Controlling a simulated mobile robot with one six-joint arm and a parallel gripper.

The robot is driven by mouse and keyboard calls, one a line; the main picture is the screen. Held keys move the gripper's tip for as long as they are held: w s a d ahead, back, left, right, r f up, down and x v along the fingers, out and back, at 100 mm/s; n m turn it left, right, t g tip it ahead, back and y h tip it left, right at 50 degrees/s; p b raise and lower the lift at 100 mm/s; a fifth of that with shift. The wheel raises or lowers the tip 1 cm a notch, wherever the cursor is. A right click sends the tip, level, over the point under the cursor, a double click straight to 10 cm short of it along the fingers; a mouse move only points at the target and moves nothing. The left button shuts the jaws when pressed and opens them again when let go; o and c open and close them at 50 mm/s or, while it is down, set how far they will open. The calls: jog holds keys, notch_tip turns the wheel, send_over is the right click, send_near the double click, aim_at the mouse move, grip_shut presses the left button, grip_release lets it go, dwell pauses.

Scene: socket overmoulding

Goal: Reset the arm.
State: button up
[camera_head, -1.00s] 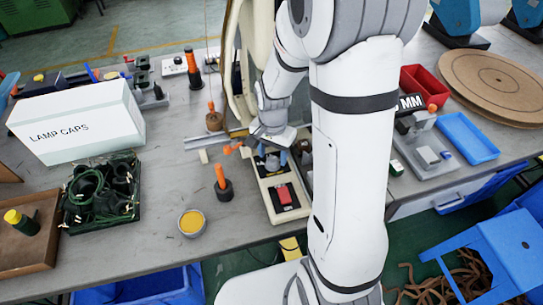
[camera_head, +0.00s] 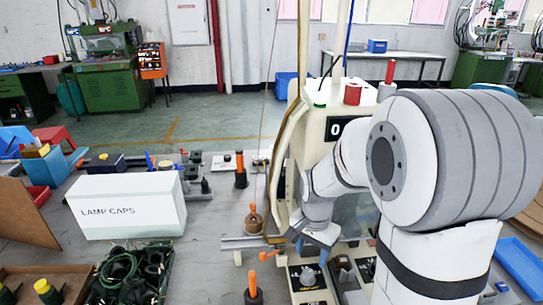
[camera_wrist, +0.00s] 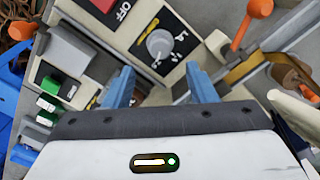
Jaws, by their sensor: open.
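My arm's white and grey links fill the right of the head view. My gripper (camera_head: 300,240) hangs in front of the cream machine (camera_head: 318,128), just above its control panel (camera_head: 330,292). In the wrist view the two blue fingers of my gripper (camera_wrist: 161,86) are spread apart with nothing between them. Past the fingertips is a grey rotary knob (camera_wrist: 160,45) on a black plate, with a red OFF switch (camera_wrist: 103,5) at the upper left. I cannot tell how close the fingertips are to the panel.
An orange-knobbed lever (camera_wrist: 255,15) stands right of the fingers in the wrist view. The white LAMP CAPS box (camera_head: 125,207) and a crate of black parts (camera_head: 130,275) are at left on the bench. An orange-handled tool (camera_head: 253,285) stands near the panel.

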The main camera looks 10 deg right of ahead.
jog(key=s+r+n+t, duration=0.2)
jog(key=s+r+n, duration=0.6)
jog(key=s, duration=0.5)
notch_tip(320, 180, up, 3)
jog(key=shift+s+a+f+n+t+p, duration=0.1)
jog(key=shift+s+a+n+t+p, duration=0.1)
jog(key=shift+s+n+t+p, duration=0.15)
jog(key=shift+s, duration=0.2)
jog(key=shift+c, duration=0.4)
